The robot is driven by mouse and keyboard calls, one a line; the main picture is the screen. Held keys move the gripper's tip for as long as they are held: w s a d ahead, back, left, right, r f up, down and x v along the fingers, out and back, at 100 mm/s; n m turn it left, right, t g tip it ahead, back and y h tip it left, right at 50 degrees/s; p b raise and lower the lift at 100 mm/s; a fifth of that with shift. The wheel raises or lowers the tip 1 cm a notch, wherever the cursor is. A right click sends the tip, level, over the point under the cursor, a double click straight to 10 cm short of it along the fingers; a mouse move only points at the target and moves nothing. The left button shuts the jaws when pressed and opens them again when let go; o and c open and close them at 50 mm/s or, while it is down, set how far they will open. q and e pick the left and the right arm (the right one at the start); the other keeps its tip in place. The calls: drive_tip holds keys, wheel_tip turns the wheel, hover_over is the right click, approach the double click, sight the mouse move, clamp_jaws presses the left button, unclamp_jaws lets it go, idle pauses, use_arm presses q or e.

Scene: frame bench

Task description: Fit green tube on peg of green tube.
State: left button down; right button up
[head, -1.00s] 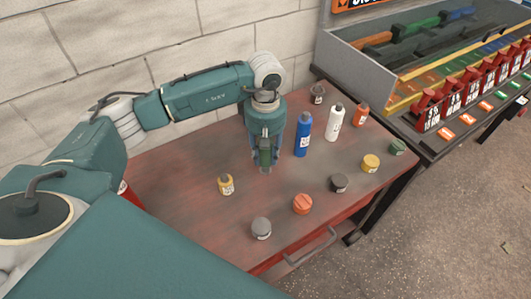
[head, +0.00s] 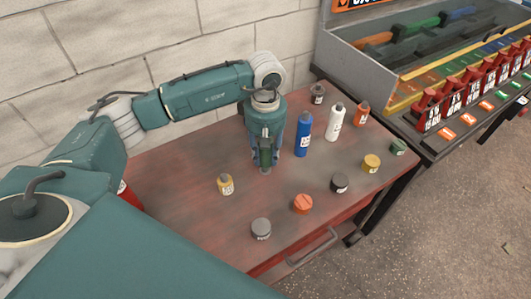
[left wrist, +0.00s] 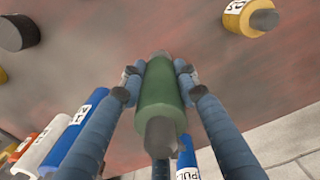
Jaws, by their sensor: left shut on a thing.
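The green tube (left wrist: 160,95), with a grey end, is held between the fingers of my left gripper (left wrist: 153,84) in the left wrist view. In the head view my left gripper (head: 265,160) points down over the red bench, left of a blue bottle (head: 302,135), and its fingers partly hide the green tube. I cannot tell whether the tube touches the bench top. I cannot make out which peg belongs to the green tube. My right gripper is not in view.
A white bottle (head: 335,122) and an orange bottle (head: 361,113) stand right of the blue one. A tray unit (head: 362,68) stands at the right.

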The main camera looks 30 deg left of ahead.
sight(265, 161)
use_arm(q)
drive_tip(key=shift+f+b, duration=1.7)
drive_tip(key=shift+f, duration=0.1)
drive_tip(key=c, duration=1.2)
unclamp_jaws()
wheel_tip(265, 161, up, 12)
